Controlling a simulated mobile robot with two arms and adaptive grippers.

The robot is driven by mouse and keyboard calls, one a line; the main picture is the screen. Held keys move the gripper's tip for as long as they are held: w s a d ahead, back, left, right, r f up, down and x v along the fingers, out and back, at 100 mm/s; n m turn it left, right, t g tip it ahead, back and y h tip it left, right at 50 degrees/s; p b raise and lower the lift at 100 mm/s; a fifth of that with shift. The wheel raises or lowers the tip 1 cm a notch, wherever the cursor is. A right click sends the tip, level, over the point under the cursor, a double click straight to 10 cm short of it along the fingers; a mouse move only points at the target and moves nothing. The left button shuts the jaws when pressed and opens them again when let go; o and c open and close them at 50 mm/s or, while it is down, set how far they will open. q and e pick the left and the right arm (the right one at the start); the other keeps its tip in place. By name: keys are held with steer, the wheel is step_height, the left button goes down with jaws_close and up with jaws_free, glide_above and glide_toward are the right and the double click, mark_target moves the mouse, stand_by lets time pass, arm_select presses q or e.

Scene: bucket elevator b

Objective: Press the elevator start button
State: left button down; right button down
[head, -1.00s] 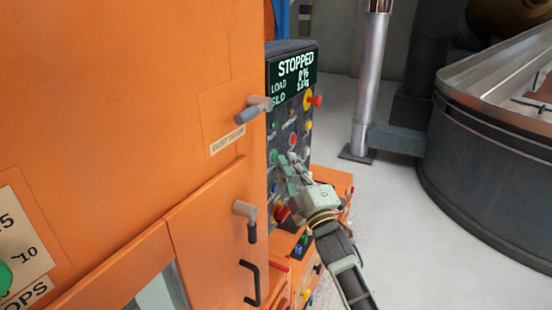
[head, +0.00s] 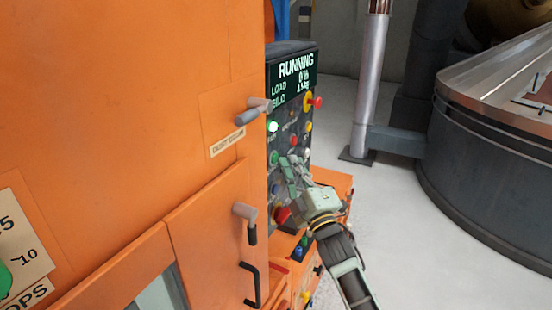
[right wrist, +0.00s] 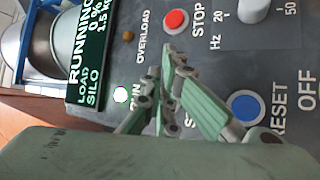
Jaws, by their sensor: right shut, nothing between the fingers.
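The control panel (head: 293,115) stands at the end of the orange cabinet. Its screen (head: 296,75) reads RUNNING, also in the right wrist view (right wrist: 88,50). The RUN lamp (head: 272,127) is lit, and shows bright in the right wrist view (right wrist: 121,94). The green start button (head: 274,157) sits below the lamp. My right gripper (head: 285,162) is shut and empty, close in front of the panel beside this button. In the right wrist view its fingers (right wrist: 168,62) cover the start button and most of its label; contact cannot be told. My left gripper is out of view.
A red STOP button (right wrist: 176,22) and a blue RESET button (right wrist: 245,106) flank the fingers. Cabinet handles (head: 254,108) project at the left. Open floor (head: 400,220) lies to the right.

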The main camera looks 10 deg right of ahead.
steer(key=shift+s+d, duration=0.25)
steer(key=shift+d, duration=0.1)
steer(key=s+d+p, duration=0.1)
steer(key=d, duration=0.1)
steer(key=s+d+p, duration=0.1)
steer(key=d, duration=0.1)
steer(key=shift+s, duration=0.4)
stand_by(0.5)
